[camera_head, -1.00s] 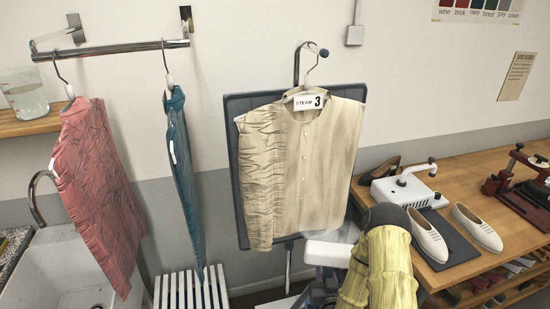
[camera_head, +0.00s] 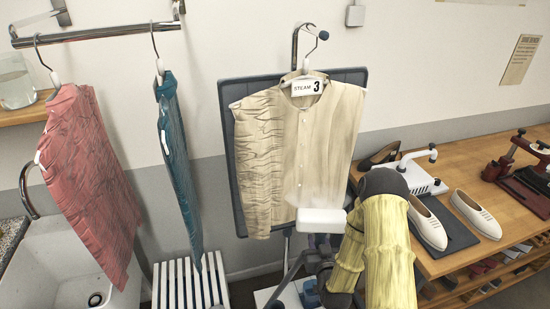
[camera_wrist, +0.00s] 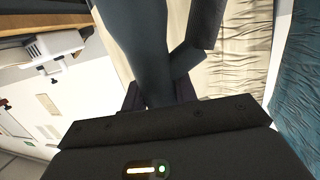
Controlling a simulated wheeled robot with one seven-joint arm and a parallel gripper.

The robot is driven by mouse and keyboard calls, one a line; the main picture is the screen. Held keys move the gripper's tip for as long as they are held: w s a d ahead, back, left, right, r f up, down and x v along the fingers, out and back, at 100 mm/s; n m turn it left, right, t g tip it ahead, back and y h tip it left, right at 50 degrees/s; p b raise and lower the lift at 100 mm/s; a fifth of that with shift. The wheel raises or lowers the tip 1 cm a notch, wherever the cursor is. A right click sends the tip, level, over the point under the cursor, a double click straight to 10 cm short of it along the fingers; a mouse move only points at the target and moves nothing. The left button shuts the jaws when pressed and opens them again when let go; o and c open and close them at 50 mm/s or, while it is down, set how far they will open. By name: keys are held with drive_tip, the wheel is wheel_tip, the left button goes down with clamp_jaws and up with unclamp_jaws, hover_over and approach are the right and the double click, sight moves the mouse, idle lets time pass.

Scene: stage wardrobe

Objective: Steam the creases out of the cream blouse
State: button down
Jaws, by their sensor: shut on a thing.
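The cream blouse (camera_head: 297,150) hangs in front of a dark padded board with a "STEAM 3" tag at its neck. Its left half is heavily creased; its right half looks much smoother, with faint vertical streaks. My gripper (camera_head: 319,246) is shut on the white-headed steamer (camera_head: 321,221), low at the blouse's right half. The head overlaps the lower hem, with faint pale haze above it; I cannot tell whether it touches the cloth. In the wrist view, the dark steamer body (camera_wrist: 150,50) blocks much of the blouse (camera_wrist: 240,55).
A pink garment (camera_head: 85,180) and a teal one (camera_head: 178,165) hang from a rail at left. Below are a sink (camera_head: 75,265) and a slatted white stool (camera_head: 188,287). A wooden bench (camera_head: 440,255) with white shoes and presses stands close on the right.

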sight(307, 215)
drive_tip(key=w+a+r+y, duration=0.1)
drive_tip(key=r, duration=0.2)
drive_tip(key=w+a+r+n+y, duration=0.1)
drive_tip(key=r, duration=0.2)
drive_tip(key=w+a+r+n+y, duration=0.1)
drive_tip(key=r, duration=0.2)
drive_tip(key=shift+a, duration=0.35)
drive_tip(key=s+a+r+n+g+y, duration=0.1)
drive_tip(key=a+r, duration=0.4)
drive_tip(key=r, duration=0.6)
drive_tip(key=s+a+r+n+g+y+p, duration=0.1)
drive_tip(key=a+r+n+y, duration=0.3)
drive_tip(key=r, duration=0.8)
drive_tip(key=y, duration=0.2)
drive_tip(key=shift+s+a+r+n+g+y, duration=0.15)
drive_tip(key=shift+s+a+n+g+y, duration=0.15)
drive_tip(key=shift+s+a, duration=0.1)
drive_tip(key=w+a+p, duration=0.1)
drive_tip(key=w+p, duration=0.2)
drive_tip(key=w, duration=0.3)
drive_tip(key=shift+w+a, duration=0.35)
drive_tip(key=shift+a, duration=0.05)
